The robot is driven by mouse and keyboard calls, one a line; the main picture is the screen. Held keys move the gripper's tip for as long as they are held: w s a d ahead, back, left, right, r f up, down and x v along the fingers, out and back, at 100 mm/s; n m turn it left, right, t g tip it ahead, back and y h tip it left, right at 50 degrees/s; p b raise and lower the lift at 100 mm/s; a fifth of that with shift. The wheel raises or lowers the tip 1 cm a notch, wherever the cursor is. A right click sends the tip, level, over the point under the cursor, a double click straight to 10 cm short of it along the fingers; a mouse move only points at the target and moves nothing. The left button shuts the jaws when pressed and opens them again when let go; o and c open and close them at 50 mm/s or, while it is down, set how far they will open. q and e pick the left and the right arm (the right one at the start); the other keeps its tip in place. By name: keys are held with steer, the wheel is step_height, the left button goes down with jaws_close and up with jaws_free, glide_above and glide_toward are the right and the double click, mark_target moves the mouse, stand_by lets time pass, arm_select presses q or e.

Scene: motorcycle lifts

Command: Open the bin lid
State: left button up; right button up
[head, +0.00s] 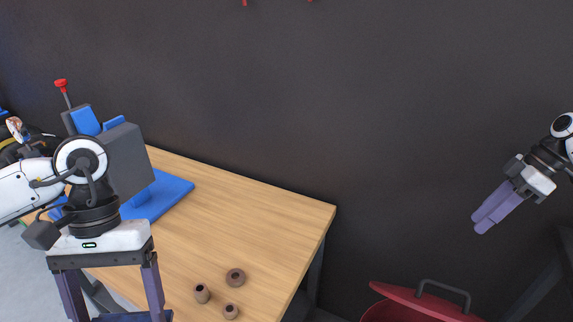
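The red bin (388,312) stands at the bottom right and is cut off by the lower edge. Its red lid (405,294) carries a dark arched handle (445,289). The lid looks tilted, with darker red below it; how far it stands open I cannot tell. My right gripper (480,223) is up and to the right of the handle, apart from it, its two purple fingers together with nothing visible between them. My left gripper (117,312) is at the lower left over the workbench, pointing down with fingers wide apart.
A dark wall is behind. The space between bench and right gripper is clear.

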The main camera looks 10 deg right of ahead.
steer(key=shift+v, duration=1.8)
